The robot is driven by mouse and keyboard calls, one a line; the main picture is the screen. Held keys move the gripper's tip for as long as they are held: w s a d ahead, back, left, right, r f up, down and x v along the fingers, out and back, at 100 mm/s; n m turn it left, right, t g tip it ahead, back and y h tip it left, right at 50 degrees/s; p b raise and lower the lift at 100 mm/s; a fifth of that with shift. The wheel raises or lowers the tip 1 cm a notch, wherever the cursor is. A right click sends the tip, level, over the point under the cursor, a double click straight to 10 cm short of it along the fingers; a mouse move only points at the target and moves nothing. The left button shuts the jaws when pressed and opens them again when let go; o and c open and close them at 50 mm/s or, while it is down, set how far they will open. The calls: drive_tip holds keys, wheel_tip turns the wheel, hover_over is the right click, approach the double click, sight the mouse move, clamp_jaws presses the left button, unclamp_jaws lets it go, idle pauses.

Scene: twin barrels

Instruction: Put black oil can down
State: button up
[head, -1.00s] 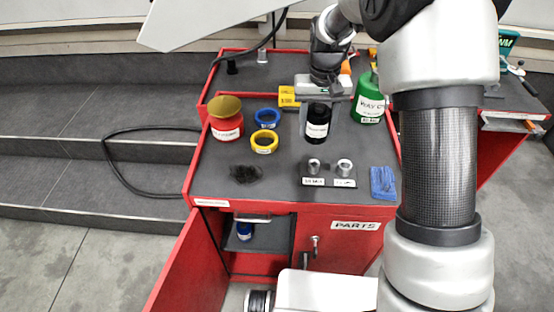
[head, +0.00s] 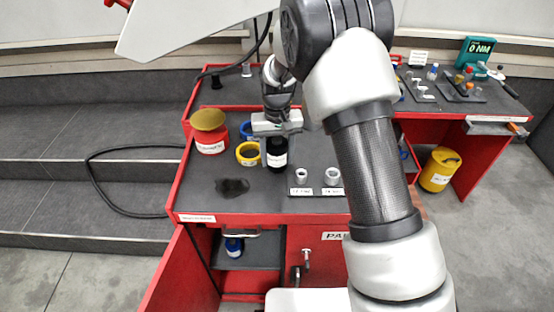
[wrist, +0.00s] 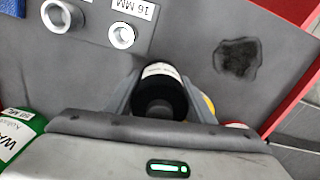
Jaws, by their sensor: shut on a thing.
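The black oil can (head: 277,157) has a white label and is upright. My gripper (head: 277,138) is shut on it from above. In the wrist view the can (wrist: 160,93) sits between the two fingers (wrist: 160,105) of my gripper. The can is over the dark top of the red cart (head: 215,217), just right of the yellow ring (head: 248,156). I cannot tell whether its base touches the cart top.
Two metal sockets (head: 317,174) sit nearer right. A dark stain (head: 232,187) marks the clear front left. A green can (wrist: 15,138) shows in the wrist view.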

drive_tip(key=shift+f, duration=0.6)
drive_tip(key=shift+f, duration=0.15)
drive_tip(key=o, duration=1.3)
drive_tip(key=shift+o, duration=0.2)
